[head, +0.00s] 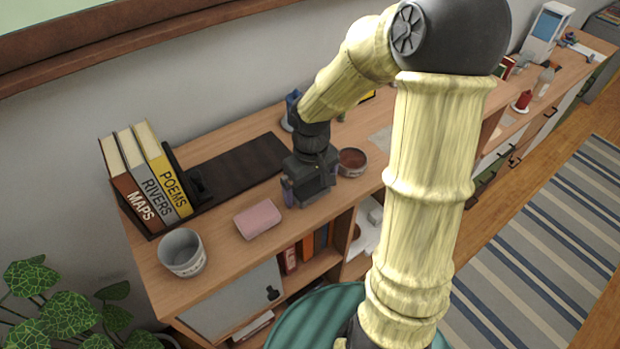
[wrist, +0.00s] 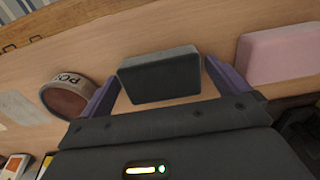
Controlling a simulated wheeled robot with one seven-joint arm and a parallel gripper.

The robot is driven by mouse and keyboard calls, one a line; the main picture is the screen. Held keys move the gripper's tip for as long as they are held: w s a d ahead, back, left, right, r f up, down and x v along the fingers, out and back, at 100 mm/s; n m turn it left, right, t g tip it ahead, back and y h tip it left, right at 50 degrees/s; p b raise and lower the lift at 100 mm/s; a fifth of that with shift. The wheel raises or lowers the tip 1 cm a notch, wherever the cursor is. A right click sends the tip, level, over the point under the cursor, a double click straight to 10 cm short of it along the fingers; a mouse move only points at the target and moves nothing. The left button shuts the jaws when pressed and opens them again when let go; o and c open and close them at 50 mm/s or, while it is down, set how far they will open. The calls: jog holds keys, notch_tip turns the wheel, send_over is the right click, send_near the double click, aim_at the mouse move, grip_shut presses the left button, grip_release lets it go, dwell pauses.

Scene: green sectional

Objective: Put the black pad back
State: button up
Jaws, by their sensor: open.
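The black pad (wrist: 158,78), a dark rectangular block with a paler edge, lies on the wooden sideboard top in the wrist view. My gripper (wrist: 162,70) is open, with its purple fingers at either side of the pad; I cannot tell whether they touch it. In the head view my gripper (head: 311,188) points down over the sideboard and hides the pad, between a pink block (head: 258,218) and a round brown-filled pot (head: 352,160). The pink block (wrist: 280,55) and the pot (wrist: 68,98) also show in the wrist view.
Books marked MAPS, RIVERS and POEMS (head: 150,180) stand at the left end of a long dark board (head: 240,165) along the back. The board's middle is bare. A striped rug (head: 550,240) lies on the floor.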

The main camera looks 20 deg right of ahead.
aim_at(310, 186)
notch_tip(310, 186, up, 12)
dwell(0.5)
jog(key=shift+w, duration=0.1)
jog(key=shift+m+t, duration=0.6)
jog(key=shift+m, duration=0.3)
jog(key=s+f, duration=0.1)
jog(key=f, duration=0.1)
jog(key=s+f, duration=0.2)
jog(key=f, duration=0.1)
jog(key=shift+s+a+f, duration=0.3)
jog(key=shift+s+f, duration=0.05)
jog(key=shift+s, duration=0.05)
jog(key=shift+m+t, duration=0.7)
jog(key=shift+m, duration=0.1)
jog(key=s+f, duration=0.1)
jog(key=s, duration=0.1)
jog(key=s+f, duration=0.1)
jog(key=shift+s+d+f, duration=0.2)
jog(key=shift+s+f, duration=0.2)
jog(key=shift+f, duration=0.2)
